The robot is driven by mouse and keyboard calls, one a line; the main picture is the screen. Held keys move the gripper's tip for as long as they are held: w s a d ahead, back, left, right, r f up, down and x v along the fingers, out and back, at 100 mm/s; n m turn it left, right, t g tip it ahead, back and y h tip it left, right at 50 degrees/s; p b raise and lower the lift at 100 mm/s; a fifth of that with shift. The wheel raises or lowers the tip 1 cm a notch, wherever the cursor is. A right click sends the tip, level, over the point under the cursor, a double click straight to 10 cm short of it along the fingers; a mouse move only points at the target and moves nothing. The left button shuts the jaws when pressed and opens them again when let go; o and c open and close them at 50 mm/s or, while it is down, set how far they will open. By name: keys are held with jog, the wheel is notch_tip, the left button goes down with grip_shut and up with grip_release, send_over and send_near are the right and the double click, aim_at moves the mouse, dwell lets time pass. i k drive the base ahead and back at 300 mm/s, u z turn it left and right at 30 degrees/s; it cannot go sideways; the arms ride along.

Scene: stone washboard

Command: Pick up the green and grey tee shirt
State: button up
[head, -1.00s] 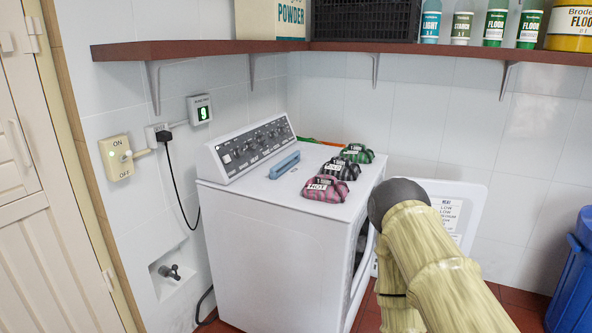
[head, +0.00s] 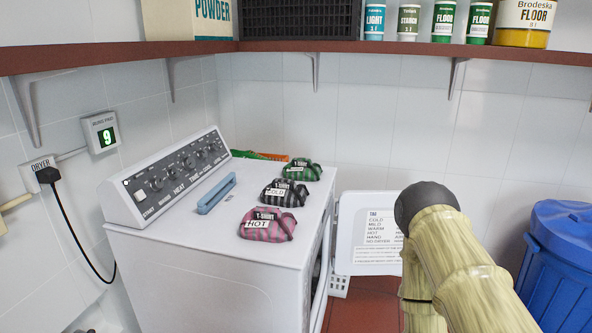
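Three folded tee shirts lie in a row on top of the white dryer (head: 200,262). The green and dark one (head: 303,170) is at the back; it looks green with dark grey stripes, and its label is too small to read. A grey and black one (head: 284,193) labelled COLD lies in the middle. A pink and grey one (head: 268,226) labelled HOT is nearest. My arm reaches in at the lower right, to the right of the dryer and apart from the shirts. My gripper's fingers are not visible.
A blue bin (head: 558,265) stands at the far right. A red shelf (head: 400,50) with bottles runs above the dryer. A blue bar (head: 216,193) lies by the control panel. An orange and green item (head: 262,155) lies behind the dryer's top.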

aim_at(300, 169)
jog(key=z, duration=1.45)
jog(key=i, duration=2.2)
jog(key=u, duration=3.2)
